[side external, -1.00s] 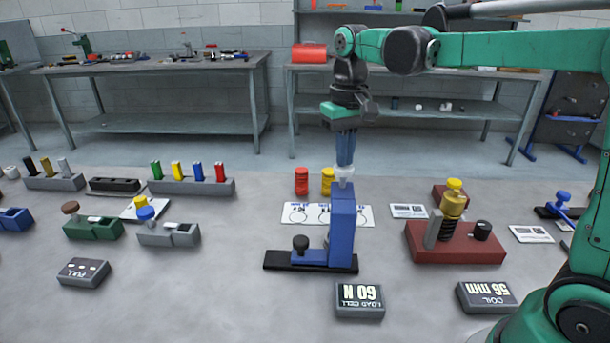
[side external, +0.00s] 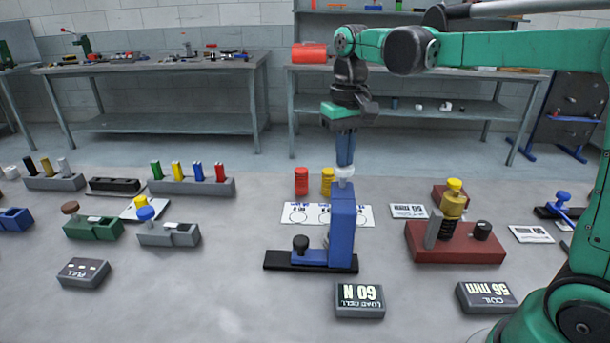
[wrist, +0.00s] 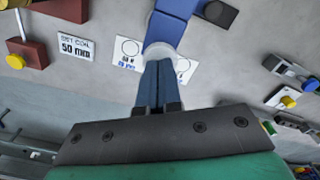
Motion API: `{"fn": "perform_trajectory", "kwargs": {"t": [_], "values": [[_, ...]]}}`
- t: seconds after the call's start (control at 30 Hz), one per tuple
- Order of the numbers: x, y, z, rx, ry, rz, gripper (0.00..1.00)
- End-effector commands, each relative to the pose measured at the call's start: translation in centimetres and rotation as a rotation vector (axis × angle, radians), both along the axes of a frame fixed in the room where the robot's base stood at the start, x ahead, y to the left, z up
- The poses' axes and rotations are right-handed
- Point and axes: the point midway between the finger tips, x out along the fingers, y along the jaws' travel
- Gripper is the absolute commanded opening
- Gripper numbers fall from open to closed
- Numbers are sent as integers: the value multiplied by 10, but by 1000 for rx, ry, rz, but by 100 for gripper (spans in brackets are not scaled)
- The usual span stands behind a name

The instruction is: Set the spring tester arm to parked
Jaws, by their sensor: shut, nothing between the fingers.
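A blue upright block (side external: 342,225) stands on a black base plate (side external: 312,261), with a low blue part and a black knob (side external: 300,243) to its left. I take this as the spring tester, but cannot tell which part is its arm. A white round cap (side external: 344,174) tops the block; it also shows in the wrist view (wrist: 163,50). My gripper (side external: 345,164) points down directly over the cap, shut and empty, its fingertips (wrist: 158,66) at or just above it. I cannot tell whether they touch. The load cell display (side external: 360,300) in front appears to read 60 N.
A dark red fixture (side external: 455,243) with a yellow-topped coil stands to the right, with a 56 mm coil display (side external: 487,297) before it. Red discs (side external: 301,181) and yellow discs (side external: 328,181) are stacked behind the block. Green and grey holders (side external: 168,234) stand left.

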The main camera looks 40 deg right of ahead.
Motion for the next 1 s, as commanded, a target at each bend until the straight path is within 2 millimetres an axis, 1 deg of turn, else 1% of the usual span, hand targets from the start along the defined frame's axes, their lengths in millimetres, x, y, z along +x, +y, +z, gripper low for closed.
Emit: {"fn": "perform_trajectory", "kwargs": {"t": [0.13,0.17,0.2,0.27,0.3,0.37,0.4,0.47,0.5,0.53,0.6,0.67,0.8,1.0], "values": [[0,0,0,0,0,0,0],[0,0,0,0,0,0,6],[0,0,0,0,0,0,17],[0,0,3,0,0,0,34],[0,0,7,0,0,0,45],[0,0,15,0,0,0,63],[0,0,23,0,0,0,70],[0,0,38,0,0,0,70],[0,0,49,0,0,0,70],[0,1,54,0,0,-14,70],[3,13,51,0,0,-168,70],[4,22,51,0,0,-304,70],[7,44,50,0,0,-629,70],[9,72,50,0,0,-1044,70]]}}
